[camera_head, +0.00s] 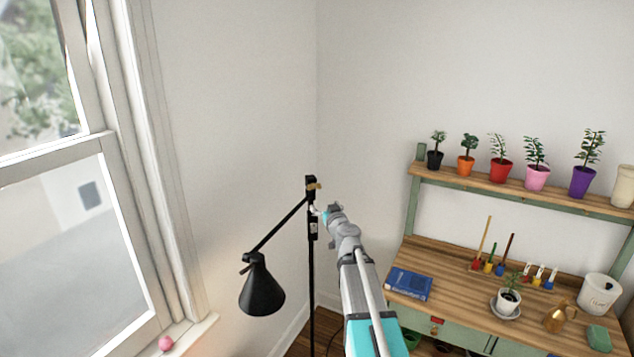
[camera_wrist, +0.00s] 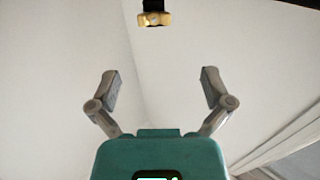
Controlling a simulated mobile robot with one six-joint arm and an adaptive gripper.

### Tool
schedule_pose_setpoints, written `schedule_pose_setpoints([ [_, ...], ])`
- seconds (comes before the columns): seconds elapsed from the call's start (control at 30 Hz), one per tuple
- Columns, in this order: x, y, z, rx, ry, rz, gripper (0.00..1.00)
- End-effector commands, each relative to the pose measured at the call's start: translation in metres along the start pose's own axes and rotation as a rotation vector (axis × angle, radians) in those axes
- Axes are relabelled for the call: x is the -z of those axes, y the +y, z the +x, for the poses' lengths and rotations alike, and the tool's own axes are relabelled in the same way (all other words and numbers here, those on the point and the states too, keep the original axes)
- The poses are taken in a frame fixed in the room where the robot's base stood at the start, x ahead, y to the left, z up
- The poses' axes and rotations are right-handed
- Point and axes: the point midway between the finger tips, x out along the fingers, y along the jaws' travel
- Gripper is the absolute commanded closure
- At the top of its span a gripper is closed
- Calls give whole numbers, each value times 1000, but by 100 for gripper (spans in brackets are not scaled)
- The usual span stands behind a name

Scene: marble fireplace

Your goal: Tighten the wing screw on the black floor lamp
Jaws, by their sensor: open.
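The black floor lamp (camera_head: 262,288) stands near the room corner, with a thin upright pole and a slanted arm that carries a cone shade at lower left. A brass wing screw (camera_head: 314,186) sits near the top of the pole. It also shows in the wrist view (camera_wrist: 154,19) at the top edge, below a black piece of the lamp. My gripper (camera_wrist: 160,88) is open and empty, with its fingers spread wide. The brass screw lies beyond the fingertips, apart from them. In the head view my gripper (camera_head: 322,212) is beside the pole, just below the screw, its fingers partly hidden.
A wooden potting bench (camera_head: 450,262) stands at right, with a blue book (camera_head: 409,284), a potted plant (camera_head: 508,300) and small tools. Its upper shelf (camera_head: 520,185) holds several coloured pots. A window (camera_head: 75,230) is at left, with a pink ball (camera_head: 166,343) on its sill.

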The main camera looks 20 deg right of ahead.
Motion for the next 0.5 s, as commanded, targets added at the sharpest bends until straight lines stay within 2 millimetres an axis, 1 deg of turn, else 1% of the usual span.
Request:
schedule_pose_setpoints([
  [0.1,1,8,0,-19,3,-1,0],
  [0.5,1,19,-1,-32,3,-1,0],
])
